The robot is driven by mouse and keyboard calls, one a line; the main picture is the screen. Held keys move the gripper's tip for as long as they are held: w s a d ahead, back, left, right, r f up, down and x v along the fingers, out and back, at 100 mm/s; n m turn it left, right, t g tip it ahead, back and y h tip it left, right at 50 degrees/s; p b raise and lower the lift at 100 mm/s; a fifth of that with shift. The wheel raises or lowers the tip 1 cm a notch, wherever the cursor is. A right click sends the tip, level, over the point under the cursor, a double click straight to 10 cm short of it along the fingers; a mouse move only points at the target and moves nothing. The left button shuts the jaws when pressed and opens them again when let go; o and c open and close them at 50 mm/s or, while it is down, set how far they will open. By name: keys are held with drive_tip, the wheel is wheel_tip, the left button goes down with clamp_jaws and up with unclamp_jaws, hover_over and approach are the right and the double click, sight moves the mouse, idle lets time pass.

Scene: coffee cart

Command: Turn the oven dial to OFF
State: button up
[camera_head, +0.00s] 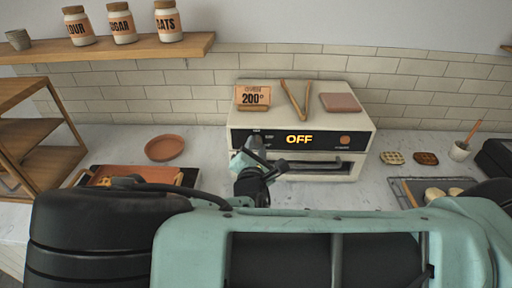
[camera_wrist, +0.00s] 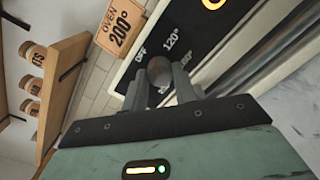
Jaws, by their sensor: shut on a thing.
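The white oven (camera_head: 362,118) stands on the counter against the tiled wall, and its display (camera_head: 299,139) reads OFF in lit letters. The oven dial (camera_wrist: 159,68) is a small round knob on the black panel in the wrist view. Printed labels, including OFF and 120°, surround it; its pointer mark cannot be made out. My gripper (camera_wrist: 161,82) is shut on the dial, one finger on either side. In the head view my gripper (camera_head: 256,150) is at the left end of the oven's front panel and hides the dial.
A card reading 200° (camera_head: 253,96), wooden tongs (camera_head: 294,98) and a reddish-brown block (camera_head: 340,102) are on the oven top. The oven door handle (camera_head: 325,162) runs below the panel. A terracotta plate (camera_head: 165,148) lies left; a cooling rack (camera_head: 409,197) sits right.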

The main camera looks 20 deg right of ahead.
drive_tip(key=n, duration=0.5)
drive_tip(key=shift+f+n, duration=0.1)
drive_tip(key=shift+n, duration=0.3)
idle(0.4)
drive_tip(key=o, duration=1)
